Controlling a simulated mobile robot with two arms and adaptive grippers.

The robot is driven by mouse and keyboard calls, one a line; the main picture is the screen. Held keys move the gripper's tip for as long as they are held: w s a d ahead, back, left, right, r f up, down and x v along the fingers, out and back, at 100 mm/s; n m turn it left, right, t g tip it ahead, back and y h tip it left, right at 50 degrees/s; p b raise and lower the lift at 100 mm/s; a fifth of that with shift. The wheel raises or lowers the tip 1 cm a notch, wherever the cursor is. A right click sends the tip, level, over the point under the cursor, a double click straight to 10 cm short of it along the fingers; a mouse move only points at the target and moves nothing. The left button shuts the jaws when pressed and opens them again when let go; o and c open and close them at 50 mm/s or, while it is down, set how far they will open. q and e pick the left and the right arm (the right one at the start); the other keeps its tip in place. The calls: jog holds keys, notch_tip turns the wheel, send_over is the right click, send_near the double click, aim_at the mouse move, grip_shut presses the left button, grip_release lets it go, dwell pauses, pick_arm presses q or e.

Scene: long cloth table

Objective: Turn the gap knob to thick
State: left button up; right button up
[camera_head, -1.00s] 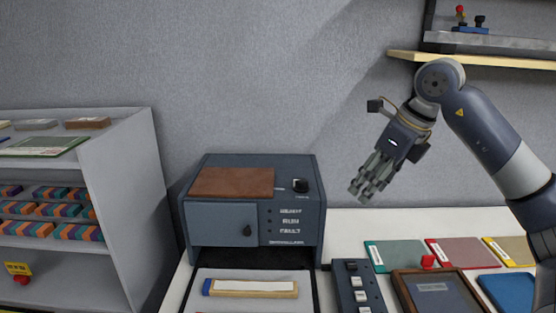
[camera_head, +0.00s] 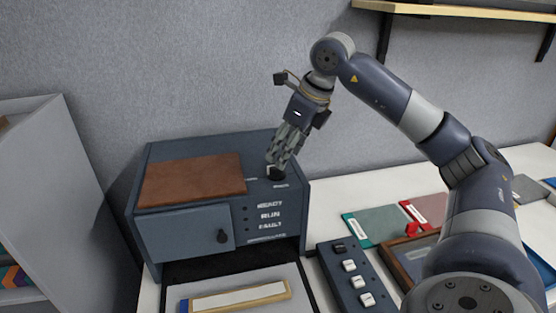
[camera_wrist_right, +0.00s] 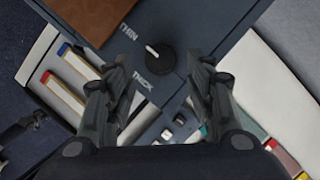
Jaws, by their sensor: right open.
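The gap knob (camera_wrist_right: 160,57) is a black round knob with a white pointer line on top of the dark blue-grey machine (camera_head: 290,222). My left gripper is not in view.
A brown pad (camera_head: 192,180) lies on the machine's top. A tray (camera_head: 205,277) with a light block is in front. A button panel (camera_head: 347,275), coloured folders (camera_head: 375,226) and a framed board lie on the white table at right. A grey shelf (camera_head: 55,170) stands at left.

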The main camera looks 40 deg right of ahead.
aim_at(276, 170)
jog(key=x, duration=0.4)
jog(key=shift+w+f, duration=0.15)
jog(key=shift+w, duration=0.1)
jog(key=shift+f, duration=0.1)
jog(key=shift+w+f, duration=0.1)
jog(key=shift+c, duration=0.4)
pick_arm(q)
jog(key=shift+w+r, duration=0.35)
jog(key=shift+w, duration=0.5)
pick_arm(e)
jog(key=c, duration=1)
